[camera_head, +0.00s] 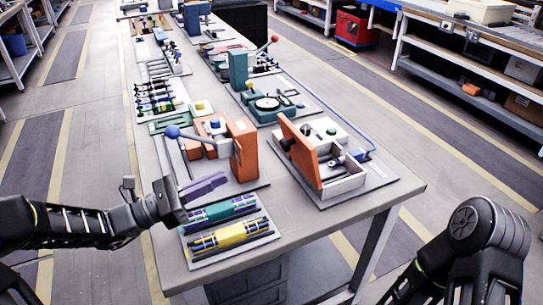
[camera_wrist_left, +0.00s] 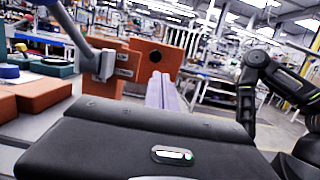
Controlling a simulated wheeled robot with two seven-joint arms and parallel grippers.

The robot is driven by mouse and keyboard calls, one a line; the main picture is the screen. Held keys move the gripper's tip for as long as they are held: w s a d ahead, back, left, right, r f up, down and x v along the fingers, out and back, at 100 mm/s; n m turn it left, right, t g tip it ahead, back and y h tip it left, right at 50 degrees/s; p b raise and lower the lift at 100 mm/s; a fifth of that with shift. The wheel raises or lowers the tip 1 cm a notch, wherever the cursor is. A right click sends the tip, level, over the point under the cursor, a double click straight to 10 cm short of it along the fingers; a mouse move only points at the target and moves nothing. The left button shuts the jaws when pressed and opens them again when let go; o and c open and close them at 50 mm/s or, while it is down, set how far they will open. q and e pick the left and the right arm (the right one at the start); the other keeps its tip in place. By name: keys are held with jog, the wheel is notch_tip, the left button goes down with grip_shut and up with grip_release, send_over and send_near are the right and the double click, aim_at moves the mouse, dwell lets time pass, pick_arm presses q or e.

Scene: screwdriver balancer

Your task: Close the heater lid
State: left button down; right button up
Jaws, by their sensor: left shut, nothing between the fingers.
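The heater is a light grey open box (camera_head: 345,184) on a grey base plate at the right of the table in the head view. Its orange lid (camera_head: 299,152) stands raised and tilted along the box's left side, so the inside shows. My left gripper (camera_head: 222,179) is shut and empty, left of the heater and apart from it, above the near end of the table by an orange lever fixture. Its purple-grey fingers also show in the left wrist view (camera_wrist_left: 166,90). My right arm shows at the lower right, but its gripper is out of view.
The orange fixture (camera_head: 243,148) with a blue-knobbed lever (camera_head: 172,132) stands between my left gripper and the lid. A tray (camera_head: 231,240) with teal and yellow parts lies at the front left. Bare tabletop (camera_head: 290,212) lies in front of the heater.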

aim_at(282, 146)
pick_arm(q)
jog(key=shift+w+a+f, duration=0.15)
jog(key=shift+w+f, duration=0.2)
jog(key=shift+w, duration=0.1)
jog(key=shift+r, duration=0.25)
jog(key=x, duration=1.4)
jog(key=shift+r, duration=0.1)
pick_arm(e)
jog(key=shift+w+f, duration=0.45)
jog(key=shift+f, duration=0.2)
